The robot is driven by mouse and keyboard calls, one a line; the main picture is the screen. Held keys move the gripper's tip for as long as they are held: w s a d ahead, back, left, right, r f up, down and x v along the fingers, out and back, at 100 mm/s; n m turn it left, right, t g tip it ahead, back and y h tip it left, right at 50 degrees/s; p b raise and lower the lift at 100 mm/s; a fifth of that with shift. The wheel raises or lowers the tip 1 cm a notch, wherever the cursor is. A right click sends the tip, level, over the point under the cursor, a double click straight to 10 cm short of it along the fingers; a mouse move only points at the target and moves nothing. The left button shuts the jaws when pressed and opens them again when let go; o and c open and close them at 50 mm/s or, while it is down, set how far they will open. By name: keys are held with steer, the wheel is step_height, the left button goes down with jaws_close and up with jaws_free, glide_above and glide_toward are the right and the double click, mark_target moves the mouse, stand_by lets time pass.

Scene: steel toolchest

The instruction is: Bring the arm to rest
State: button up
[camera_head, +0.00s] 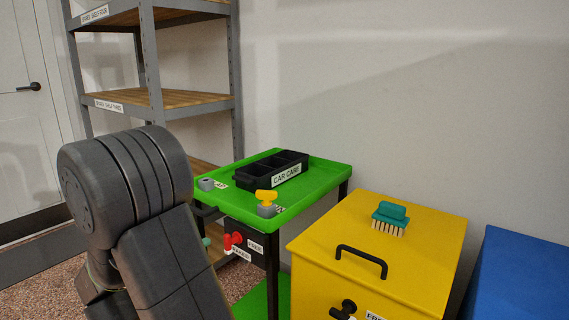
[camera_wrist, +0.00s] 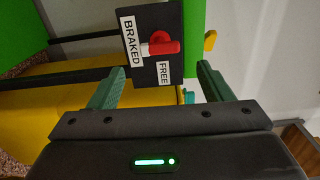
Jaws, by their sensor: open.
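My arm (camera_head: 150,215) fills the left foreground in the head view, bent at a large dark joint. It hides most of my gripper there. In the wrist view my gripper (camera_wrist: 158,75) is open, with its two green fingers apart and nothing held between them. Beyond the fingers is a red lever (camera_wrist: 165,46) on a black panel (camera_wrist: 148,15) labelled BRAKED and FREE. The lever also shows in the head view (camera_head: 233,240), under the green cart top (camera_head: 318,190). The fingers look apart from the lever. I cannot tell which label it points to.
The cart top carries a black CAR CARE tray (camera_head: 262,165) and a yellow-knobbed part (camera_head: 266,200). A yellow chest (camera_head: 400,265) with a teal brush (camera_head: 390,217) on it stands right. A blue box (camera_head: 515,275) is beyond. Grey shelving (camera_head: 155,100) stands behind my arm.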

mark_target(225, 244)
steer(key=p+v, duration=0.1)
steer(key=v, duration=0.5)
steer(key=b+x, duration=0.4)
steer(key=x, duration=1)
steer(key=shift+w+d+f, duration=0.1)
steer(key=shift+w+d, duration=0.15)
steer(key=shift+d, duration=0.05)
steer(key=shift+a+r+n+p, duration=0.1)
steer(key=shift+r+n+p, duration=0.3)
steer(key=shift+p, duration=0.5)
steer(key=shift+n+p, duration=0.3)
steer(key=shift+p, duration=0.1)
steer(key=n+p, duration=0.7)
steer(key=p, duration=0.2)
steer(key=shift+r, duration=0.1)
steer(key=n+p, duration=0.6)
steer(key=p, duration=0.1)
steer(key=shift+a+r+p, duration=0.1)
steer(key=shift+a+p, duration=0.05)
steer(key=shift+p, duration=0.15)
steer(key=n+p, duration=0.3)
steer(key=shift+f+n, duration=0.25)
steer(key=shift+n, duration=0.05)
